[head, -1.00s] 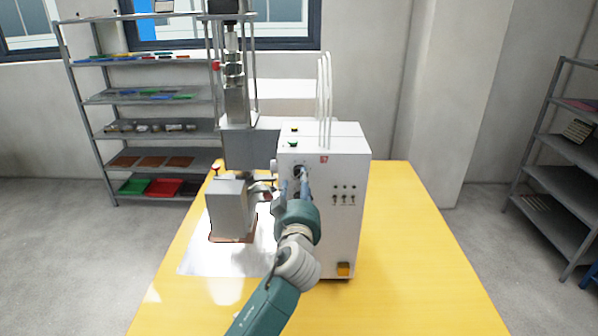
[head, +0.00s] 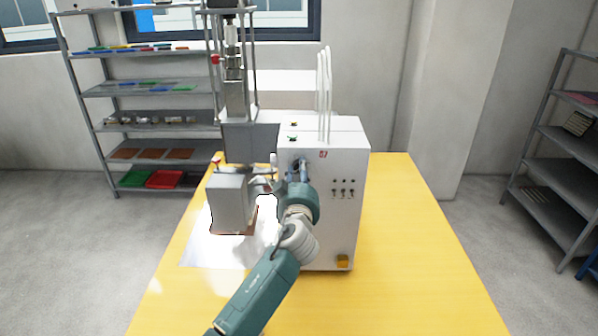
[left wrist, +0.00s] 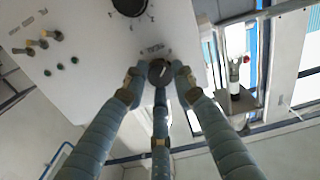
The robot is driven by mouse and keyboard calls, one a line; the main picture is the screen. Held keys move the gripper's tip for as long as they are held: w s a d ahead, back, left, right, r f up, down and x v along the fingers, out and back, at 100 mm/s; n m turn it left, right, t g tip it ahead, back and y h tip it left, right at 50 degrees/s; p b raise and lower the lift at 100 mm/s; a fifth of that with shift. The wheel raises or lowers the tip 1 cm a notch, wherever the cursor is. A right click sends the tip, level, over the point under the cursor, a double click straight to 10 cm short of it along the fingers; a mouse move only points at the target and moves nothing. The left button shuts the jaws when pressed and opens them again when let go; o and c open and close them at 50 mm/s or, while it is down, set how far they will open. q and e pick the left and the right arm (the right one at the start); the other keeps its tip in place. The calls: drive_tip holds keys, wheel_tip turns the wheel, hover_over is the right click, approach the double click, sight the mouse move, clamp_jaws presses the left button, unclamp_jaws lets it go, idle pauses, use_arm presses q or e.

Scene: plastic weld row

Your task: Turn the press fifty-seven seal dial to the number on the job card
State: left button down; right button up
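The white press cabinet (head: 345,215) stands on the yellow table and bears a small red "57" (head: 323,154). In the head view my left gripper (head: 297,168) is at the upper part of its front and mostly hides the dials. In the left wrist view a small dark knob (left wrist: 160,71) sits between the fingertips of my left gripper (left wrist: 159,77). The fingers are spread around it, with what look like narrow gaps at the sides; contact is unclear. A larger black dial (left wrist: 130,4) is cut off at the top edge. Dial numbers are unreadable. No job card is readable. My right gripper is out of view.
Toggle switches (head: 343,193) are right of the dials, with a yellow button (head: 343,261) low down. The press column (head: 236,100) and a grey block (head: 232,203) stand left of the cabinet. Shelves (head: 155,157) stand behind left. The table's right side (head: 410,250) is clear.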

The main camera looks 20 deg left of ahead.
use_arm(q)
drive_tip(key=shift+m, duration=0.3)
drive_tip(key=m, duration=1)
drive_tip(key=m+p, duration=0.1)
drive_tip(key=m, duration=0.9)
drive_tip(key=shift+d+r, duration=0.15)
drive_tip(key=shift+m, duration=0.5)
